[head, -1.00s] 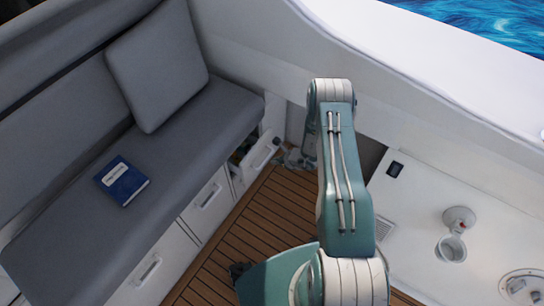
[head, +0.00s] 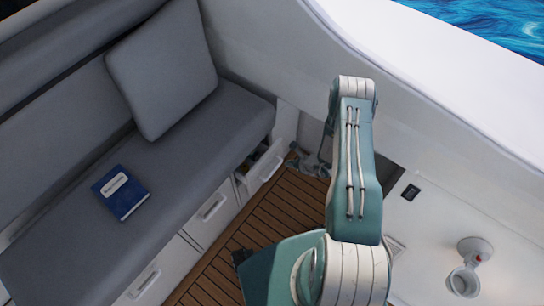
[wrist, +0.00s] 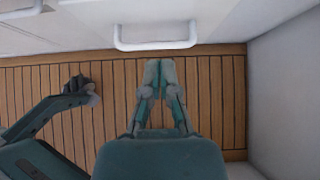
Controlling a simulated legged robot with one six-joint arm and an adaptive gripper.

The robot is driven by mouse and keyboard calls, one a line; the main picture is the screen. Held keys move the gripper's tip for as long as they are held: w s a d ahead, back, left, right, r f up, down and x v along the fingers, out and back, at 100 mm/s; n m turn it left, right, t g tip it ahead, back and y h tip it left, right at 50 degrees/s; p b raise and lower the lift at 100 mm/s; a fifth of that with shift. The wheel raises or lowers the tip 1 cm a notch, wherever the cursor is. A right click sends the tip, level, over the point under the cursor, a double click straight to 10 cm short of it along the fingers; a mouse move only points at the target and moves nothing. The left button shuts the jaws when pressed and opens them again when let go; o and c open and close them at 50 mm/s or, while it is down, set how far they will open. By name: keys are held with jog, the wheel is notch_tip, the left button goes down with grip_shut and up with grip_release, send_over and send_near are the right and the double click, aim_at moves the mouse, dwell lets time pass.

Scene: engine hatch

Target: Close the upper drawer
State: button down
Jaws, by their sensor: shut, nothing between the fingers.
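The upper drawer (head: 262,168) is under the far end of the bench in the head view. It stands partly pulled out, with a dark gap above its white front and a pale handle on it. In the wrist view a white drawer front with a handle (wrist: 155,44) spans the top edge. My gripper (wrist: 158,64) is shut and empty, its fingertips close together just below that handle in the picture, over the floor. In the head view my gripper (head: 304,163) is small and partly hidden by my arm, just right of the drawer and apart from its handle.
Closed drawers (head: 208,210) line the bench base (head: 165,262). A blue book (head: 121,192) and a grey pillow (head: 163,70) rest on the bench. A white counter (head: 425,240) with a cup holder (head: 464,280) is at right. The wooden floor (head: 255,215) between is clear.

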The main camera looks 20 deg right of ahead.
aim_at(269, 157)
jog(key=w+a+f, duration=0.1)
jog(key=w, duration=0.1)
jog(key=w+a+f, duration=0.3)
jog(key=w, duration=0.1)
jog(key=shift+w+a+f, duration=0.15)
jog(key=shift+w+f, duration=0.05)
jog(key=shift+w, duration=0.15)
jog(key=shift+w+a, duration=0.2)
jog(key=shift+d, duration=0.1)
